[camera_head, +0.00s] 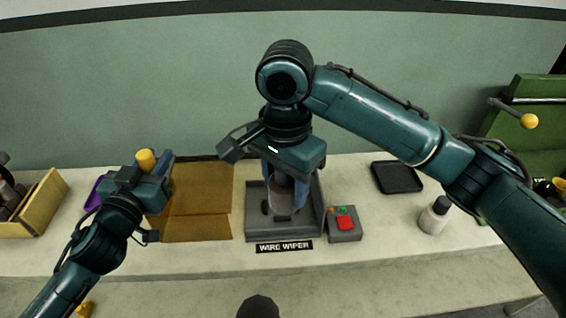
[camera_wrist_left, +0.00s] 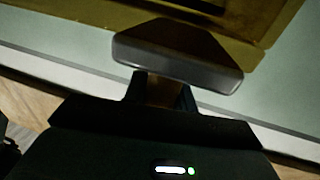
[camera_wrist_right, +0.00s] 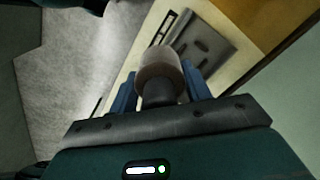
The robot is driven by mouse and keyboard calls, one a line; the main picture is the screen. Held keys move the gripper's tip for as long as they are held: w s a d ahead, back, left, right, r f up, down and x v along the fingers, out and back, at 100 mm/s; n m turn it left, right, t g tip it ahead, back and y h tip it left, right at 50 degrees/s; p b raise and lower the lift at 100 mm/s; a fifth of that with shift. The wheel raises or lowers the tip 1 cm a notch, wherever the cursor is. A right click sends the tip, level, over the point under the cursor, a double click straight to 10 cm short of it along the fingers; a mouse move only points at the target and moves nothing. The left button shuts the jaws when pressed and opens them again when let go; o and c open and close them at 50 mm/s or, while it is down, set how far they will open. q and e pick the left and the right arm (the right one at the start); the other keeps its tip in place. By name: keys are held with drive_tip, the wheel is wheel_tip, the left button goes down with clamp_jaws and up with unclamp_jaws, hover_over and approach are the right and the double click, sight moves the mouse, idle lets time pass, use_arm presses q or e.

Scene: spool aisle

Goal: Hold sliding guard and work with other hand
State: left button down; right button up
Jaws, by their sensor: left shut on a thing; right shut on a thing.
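The amber see-through sliding guard (camera_head: 203,205) stands left of the wire wiper fixture (camera_head: 312,212), whose front is uncovered. My left gripper (camera_head: 162,180) is at the guard's left edge. In the left wrist view it is shut on a dark grey handle (camera_wrist_left: 175,52), with the amber panel behind. My right gripper (camera_head: 286,180) points down over the fixture. It is shut on a grey-brown cylindrical piece (camera_head: 284,204), which also shows between the blue fingers in the right wrist view (camera_wrist_right: 160,70). I cannot tell whether the piece touches the fixture floor.
A button box (camera_head: 345,235) with red and green buttons stands right of the fixture. Further right are a black tray (camera_head: 397,178) and a white bottle (camera_head: 433,218). A wooden bin (camera_head: 45,210) is at the left. A yellow cylinder (camera_head: 146,160) shows behind my left gripper.

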drive_tip(key=s, duration=0.8)
drive_tip(key=shift+s, duration=0.2)
